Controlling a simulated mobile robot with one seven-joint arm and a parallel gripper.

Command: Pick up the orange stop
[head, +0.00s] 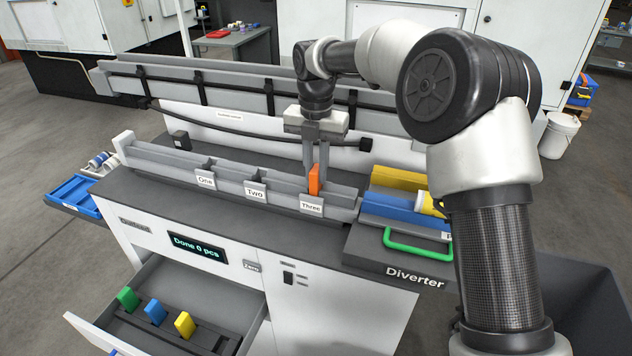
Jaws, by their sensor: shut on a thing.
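The orange stop (314,180) stands upright in the grey rail (274,190) at the slot labelled "Three" (311,206). My gripper (316,172) points down over the rail from behind. Its fingers are shut on the orange stop, near its upper part. The lower end of the stop is hidden by the rail's front wall, so I cannot tell whether it is clear of the slot.
Slots "One" (205,181) and "Two" (255,192) are empty. An open drawer (170,310) holds green, blue and yellow stops. The diverter (400,245) with a green handle (415,246) is at the right. A long rail (225,88) runs behind.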

